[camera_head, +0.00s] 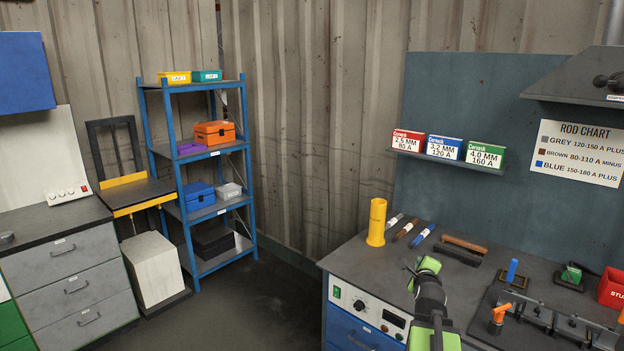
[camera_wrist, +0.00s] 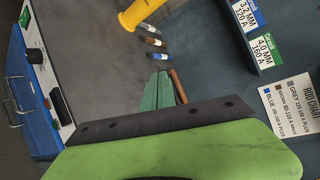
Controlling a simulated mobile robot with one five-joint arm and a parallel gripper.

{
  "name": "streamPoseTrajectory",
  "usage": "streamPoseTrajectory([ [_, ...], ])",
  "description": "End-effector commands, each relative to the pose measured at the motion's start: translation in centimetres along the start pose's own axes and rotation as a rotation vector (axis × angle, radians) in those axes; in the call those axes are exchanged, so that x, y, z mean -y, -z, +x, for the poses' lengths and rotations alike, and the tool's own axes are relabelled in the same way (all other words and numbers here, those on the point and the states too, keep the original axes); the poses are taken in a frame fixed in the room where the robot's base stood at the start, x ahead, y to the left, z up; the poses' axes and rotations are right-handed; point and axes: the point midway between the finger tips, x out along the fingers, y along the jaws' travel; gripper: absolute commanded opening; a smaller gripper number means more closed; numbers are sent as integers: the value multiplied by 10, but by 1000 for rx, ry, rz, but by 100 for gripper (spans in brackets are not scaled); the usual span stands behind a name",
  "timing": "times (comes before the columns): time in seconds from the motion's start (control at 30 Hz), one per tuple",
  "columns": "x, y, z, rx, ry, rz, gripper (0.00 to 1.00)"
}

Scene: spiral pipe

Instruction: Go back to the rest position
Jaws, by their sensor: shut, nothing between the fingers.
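My gripper (camera_wrist: 159,78) is shut and empty in the wrist view, its two green fingers together above the dark workbench top (camera_wrist: 100,50). In the head view my arm's green and black end (camera_head: 428,285) is over the front of the workbench (camera_head: 355,256). It is apart from the yellow cylinder (camera_head: 377,222) and the short rods with grey (camera_head: 394,221), brown (camera_head: 404,231) and blue (camera_head: 421,236) marks. The fingertips are hard to make out in the head view.
A wooden-handled brush (camera_head: 462,246) lies behind my gripper. To the right are a fixture with an orange handle (camera_head: 500,312) and a red container (camera_head: 612,288). Rod boxes (camera_head: 444,147) stand on the wall shelf.

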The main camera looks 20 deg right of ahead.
Motion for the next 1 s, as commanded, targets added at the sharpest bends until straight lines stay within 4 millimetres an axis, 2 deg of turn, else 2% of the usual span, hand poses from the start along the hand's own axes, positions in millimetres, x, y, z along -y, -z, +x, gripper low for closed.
streamPoseTrajectory([
  [0.03, -23, -42, 0, 49, -50, -50, 0],
  [0.1, -57, -94, -5, 112, -123, -133, 0],
  [0.17, -87, -136, -14, 168, -187, -219, 0],
  [0.2, -109, -164, -22, 207, -231, -283, 0],
  [0.27, -142, -202, -37, 267, -297, -388, 0],
  [0.3, -164, -227, -50, 310, -342, -466, 0],
  [0.4, -221, -278, -88, 422, -450, -683, 0],
  [0.5, -274, -312, -133, 543, -554, -928, 0],
  [0.57, -303, -325, -162, 623, -617, -1092, 0],
  [0.63, -334, -328, -199, 732, -700, -1314, 0],
  [0.67, -346, -323, -214, 785, -742, -1425, 0],
  [0.7, -355, -310, -229, 850, -799, -1558, 0],
  [0.83, -363, -262, -260, 1061, -959, -1874, 0],
  [0.9, -364, -246, -274, 1177, -1010, -1987, 0],
  [1.0, -363, -235, -285, 1300, -1031, -2079, 0],
])
